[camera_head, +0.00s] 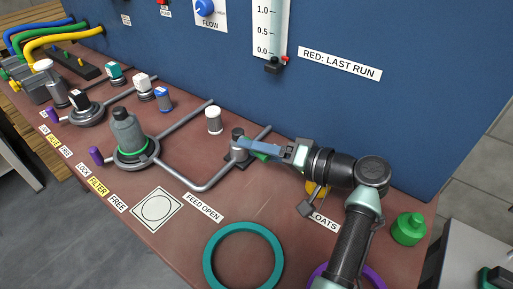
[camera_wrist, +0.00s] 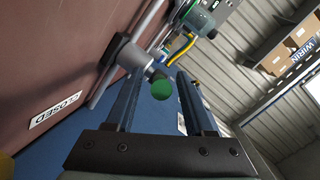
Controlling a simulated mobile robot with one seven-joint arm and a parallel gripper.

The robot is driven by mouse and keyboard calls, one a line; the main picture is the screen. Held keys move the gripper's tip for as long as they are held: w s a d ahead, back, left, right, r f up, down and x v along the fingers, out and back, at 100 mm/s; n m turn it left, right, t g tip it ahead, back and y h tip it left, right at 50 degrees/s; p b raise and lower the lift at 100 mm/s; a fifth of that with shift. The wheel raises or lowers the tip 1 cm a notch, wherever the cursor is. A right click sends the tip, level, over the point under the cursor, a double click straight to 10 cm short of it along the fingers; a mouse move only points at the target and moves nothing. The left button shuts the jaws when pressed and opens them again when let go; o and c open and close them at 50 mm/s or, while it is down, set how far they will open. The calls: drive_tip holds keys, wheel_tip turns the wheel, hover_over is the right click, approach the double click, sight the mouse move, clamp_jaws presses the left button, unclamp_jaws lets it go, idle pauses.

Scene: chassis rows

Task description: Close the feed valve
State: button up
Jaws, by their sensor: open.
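The feed valve (camera_head: 238,155) is a grey body on the grey pipe near the panel. Its handle ends in a green knob (camera_head: 262,157), partly hidden by my gripper (camera_head: 246,143). In the wrist view the valve body (camera_wrist: 138,54) is ahead, and the green knob (camera_wrist: 161,90) shows between the two open fingers of my gripper (camera_wrist: 158,76). Gaps show on both sides of the knob, so I see no grip on it. A FEED OPEN label (camera_head: 203,207) lies on the bench, and a CLOSED label (camera_wrist: 55,111) shows in the wrist view.
A blue panel (camera_head: 430,110) stands close behind my arm. A white-topped post (camera_head: 214,120) and a grey bottle-shaped float (camera_head: 128,133) are left of the valve. A teal ring (camera_head: 243,229), purple ring (camera_head: 318,272) and green weight (camera_head: 409,229) lie nearer. A yellow item is partly behind my arm.

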drive_tip(key=p+v, duration=0.1)
drive_tip(key=v, duration=1.2)
drive_tip(key=shift+w, duration=0.1)
